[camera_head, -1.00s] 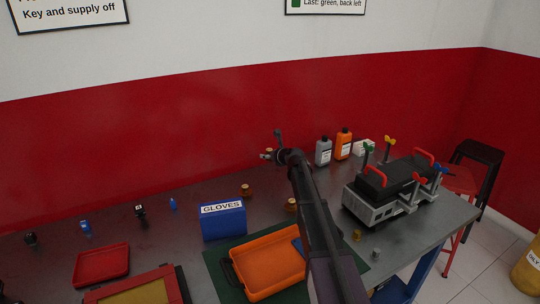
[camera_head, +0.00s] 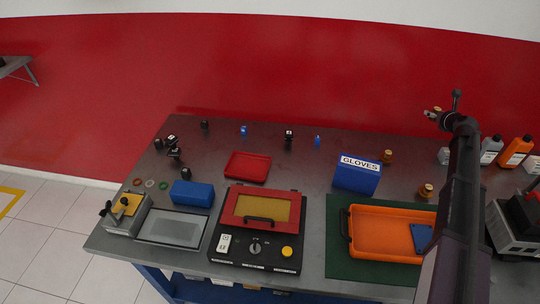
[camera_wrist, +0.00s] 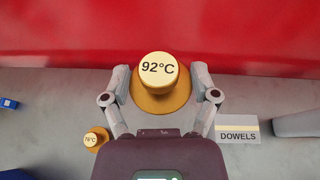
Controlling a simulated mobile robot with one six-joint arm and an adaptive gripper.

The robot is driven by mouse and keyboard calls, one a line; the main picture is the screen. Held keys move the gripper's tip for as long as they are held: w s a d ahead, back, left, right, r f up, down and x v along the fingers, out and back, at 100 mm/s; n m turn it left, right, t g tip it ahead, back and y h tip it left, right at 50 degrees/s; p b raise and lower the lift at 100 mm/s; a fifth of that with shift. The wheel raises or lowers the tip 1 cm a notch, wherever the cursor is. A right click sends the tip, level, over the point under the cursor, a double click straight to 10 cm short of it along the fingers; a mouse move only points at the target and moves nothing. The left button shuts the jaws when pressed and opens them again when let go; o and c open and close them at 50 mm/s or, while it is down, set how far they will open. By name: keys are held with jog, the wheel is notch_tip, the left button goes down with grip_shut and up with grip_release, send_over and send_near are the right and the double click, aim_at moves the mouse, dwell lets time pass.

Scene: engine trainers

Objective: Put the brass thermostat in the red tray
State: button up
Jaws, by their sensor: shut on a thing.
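A brass thermostat marked 92°C (camera_wrist: 157,88) is between the two fingers of my gripper (camera_wrist: 160,90) in the wrist view. The gripper is shut on its wide round flange, and its top faces the camera. In the head view my gripper (camera_head: 434,113) is raised above the back right of the bench, against the red wall; the held piece is small there. The red tray (camera_head: 247,166) lies on the bench left of the middle and looks empty. My gripper is far to its right and higher.
Another brass thermostat (camera_wrist: 96,139) stands on the bench below. The blue gloves box (camera_head: 357,176) stands between tray and arm. A red-framed unit (camera_head: 262,209) is in front of the tray. An orange tray (camera_head: 385,233) and bottles (camera_head: 515,152) are at right.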

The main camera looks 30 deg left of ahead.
aim_at(437, 108)
notch_tip(437, 108, up, 19)
jog(key=p, duration=1.7)
jog(key=shift+f, duration=0.15)
jog(key=shift+a, duration=0.15)
